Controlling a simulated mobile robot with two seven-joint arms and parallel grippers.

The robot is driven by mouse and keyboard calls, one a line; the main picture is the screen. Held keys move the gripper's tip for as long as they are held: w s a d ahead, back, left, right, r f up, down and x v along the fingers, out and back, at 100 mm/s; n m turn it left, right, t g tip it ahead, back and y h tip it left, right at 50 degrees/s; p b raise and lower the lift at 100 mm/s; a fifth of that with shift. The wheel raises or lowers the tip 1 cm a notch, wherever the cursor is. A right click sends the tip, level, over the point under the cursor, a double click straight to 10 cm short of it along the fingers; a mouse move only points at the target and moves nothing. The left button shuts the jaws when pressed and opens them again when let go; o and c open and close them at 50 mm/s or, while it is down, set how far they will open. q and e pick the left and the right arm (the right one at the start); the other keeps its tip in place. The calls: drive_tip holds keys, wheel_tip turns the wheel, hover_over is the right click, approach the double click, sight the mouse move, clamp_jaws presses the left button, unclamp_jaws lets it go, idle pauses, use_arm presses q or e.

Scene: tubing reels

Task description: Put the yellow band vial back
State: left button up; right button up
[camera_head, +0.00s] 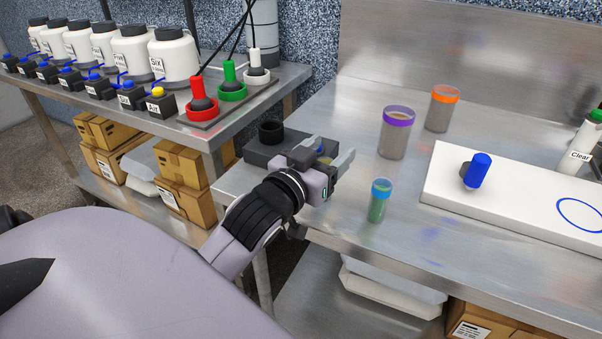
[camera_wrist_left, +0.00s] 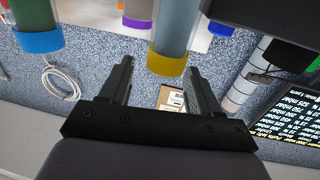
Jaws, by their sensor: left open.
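The yellow band vial (camera_wrist_left: 172,35) shows upside down in the left wrist view, with its yellow band at the lower end of the picture. In the head view it is mostly hidden behind my left gripper (camera_head: 338,160). My left gripper is open, with its fingers (camera_wrist_left: 160,75) on either side of the vial's banded end in the wrist picture. I cannot tell whether they touch it. In the head view the gripper is over the table's left end, beside a dark block (camera_head: 262,152) with a black round holder (camera_head: 270,132). My right gripper is not in view.
A blue-topped green vial (camera_head: 379,202), a purple-banded jar (camera_head: 396,135) and an orange-banded jar (camera_head: 442,108) stand right of the gripper. A white board (camera_head: 520,215) holds a blue-capped item (camera_head: 478,170). Bottles and red, green and white holders crowd the left bench (camera_head: 262,100).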

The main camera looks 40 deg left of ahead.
use_arm(q)
drive_tip(key=s+d+p, duration=0.1)
drive_tip(key=s+p, duration=0.3)
drive_tip(key=s, duration=0.6)
drive_tip(key=shift+s, duration=0.25)
idle(0.4)
drive_tip(key=s+d+f+m+g+h, duration=0.1)
drive_tip(key=s+d+f+m+g, duration=0.15)
drive_tip(key=s+f+g, duration=0.6)
drive_tip(key=s+d+f+m+g+h, duration=0.1)
drive_tip(key=s+d+f+g, duration=0.4)
drive_tip(key=f, duration=0.6)
drive_tip(key=w+f+t+h, duration=0.2)
drive_tip(key=w+f+t, duration=0.4)
drive_tip(key=w+f, duration=0.1)
drive_tip(key=shift+d+f, duration=0.4)
drive_tip(key=shift+f, duration=0.3)
